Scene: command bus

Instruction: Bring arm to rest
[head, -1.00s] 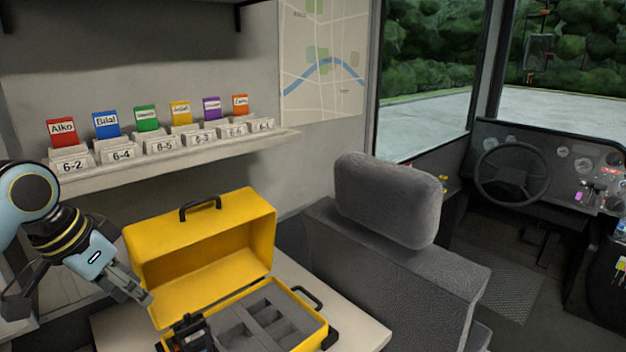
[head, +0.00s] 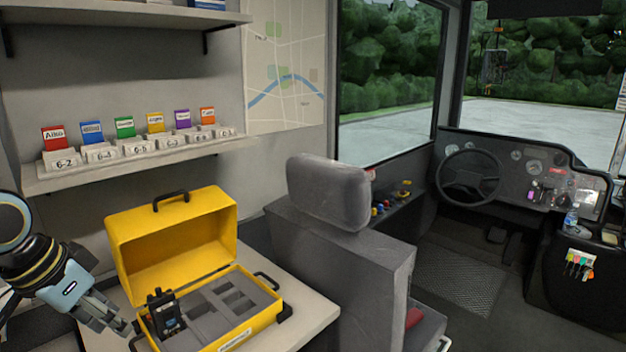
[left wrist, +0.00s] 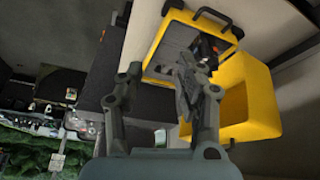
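My left gripper (head: 118,326) is at the lower left of the head view, beside the left end of the open yellow case (head: 255,325). In the left wrist view its two fingers (left wrist: 172,80) stand apart, and I see nothing held between them. A black radio-like device (head: 164,312) stands in the left part of the case's grey insert. It also shows in the left wrist view (left wrist: 208,48). In the picture, the fingertips are close to the case; I cannot tell whether they touch it. My right gripper is in neither view.
The case stands on a pale table (head: 318,308). A wall shelf (head: 110,172) above holds several coloured cards in numbered holders. A grey seat (head: 328,192) is right of the table, with the steering wheel (head: 468,176) beyond. The floor (head: 460,280) behind the driver's area is clear.

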